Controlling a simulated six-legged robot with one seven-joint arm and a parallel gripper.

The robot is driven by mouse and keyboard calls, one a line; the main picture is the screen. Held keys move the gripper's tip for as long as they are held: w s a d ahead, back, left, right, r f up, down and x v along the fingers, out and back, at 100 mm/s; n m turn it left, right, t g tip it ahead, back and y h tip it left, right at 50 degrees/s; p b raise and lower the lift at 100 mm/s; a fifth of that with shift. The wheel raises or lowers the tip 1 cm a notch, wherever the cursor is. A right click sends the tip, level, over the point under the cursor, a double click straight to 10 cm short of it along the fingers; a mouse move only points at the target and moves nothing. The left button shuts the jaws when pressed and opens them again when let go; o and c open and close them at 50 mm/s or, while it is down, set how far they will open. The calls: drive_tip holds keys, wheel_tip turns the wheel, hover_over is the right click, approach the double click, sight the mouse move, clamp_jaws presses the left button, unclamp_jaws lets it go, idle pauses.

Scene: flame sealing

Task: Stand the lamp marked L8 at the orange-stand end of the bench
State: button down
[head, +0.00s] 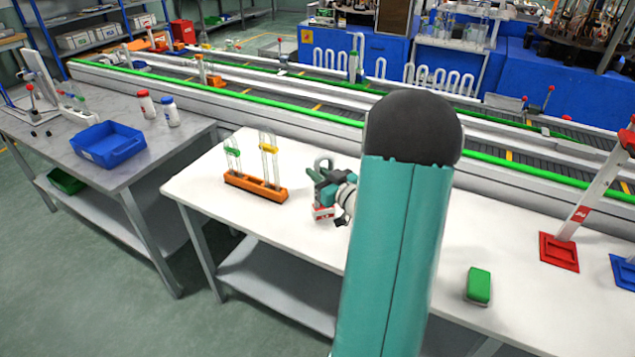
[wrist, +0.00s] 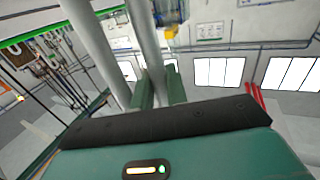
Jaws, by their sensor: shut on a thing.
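My gripper (head: 324,186) is low over the white bench (head: 215,185), just right of the orange stand (head: 256,188). In the wrist view its fingers (wrist: 161,90) are shut on grey, tube-like parts, which I take to be the lamp (wrist: 150,45). In the head view a small grey-green loop shows above the jaws and a red-and-white patch below them. I cannot read an L8 mark. I cannot tell whether the held thing touches the bench top. The orange stand holds thin clear glass pieces with green and yellow parts.
A green block (head: 478,286) lies on the bench at the right, with a white post on a red base (head: 559,252) beyond it. A conveyor (head: 300,105) runs behind. A grey table (head: 75,165) with a blue bin (head: 108,144) stands left. My arm hides the bench's middle.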

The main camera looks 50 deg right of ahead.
drive_tip(key=shift+f, duration=1.65)
drive_tip(key=shift+f, duration=0.1)
drive_tip(key=c, duration=1.4)
unclamp_jaws()
